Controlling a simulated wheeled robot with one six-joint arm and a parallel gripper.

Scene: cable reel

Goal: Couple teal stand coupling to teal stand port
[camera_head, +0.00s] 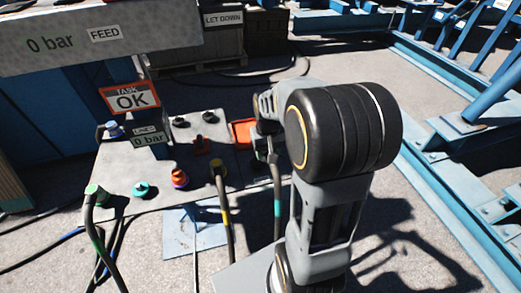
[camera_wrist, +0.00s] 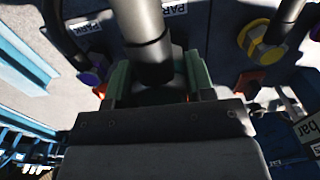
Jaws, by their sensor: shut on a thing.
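My gripper (camera_head: 270,145) is at the right end of the stand panel, partly hidden behind my own arm. It also shows in the wrist view (camera_wrist: 158,85), with its jaws shut around the end of a dark hose (camera_wrist: 147,45). This is the teal stand coupling; in the head view its hose hangs below the gripper with a teal band (camera_head: 277,208). The coupling's body is mostly hidden between the jaws. The teal stand port (camera_head: 141,189) is on the panel's front left, well left of my gripper and apart from it.
An orange tray (camera_head: 241,132) lies near my gripper. Blue steel frames stand right.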

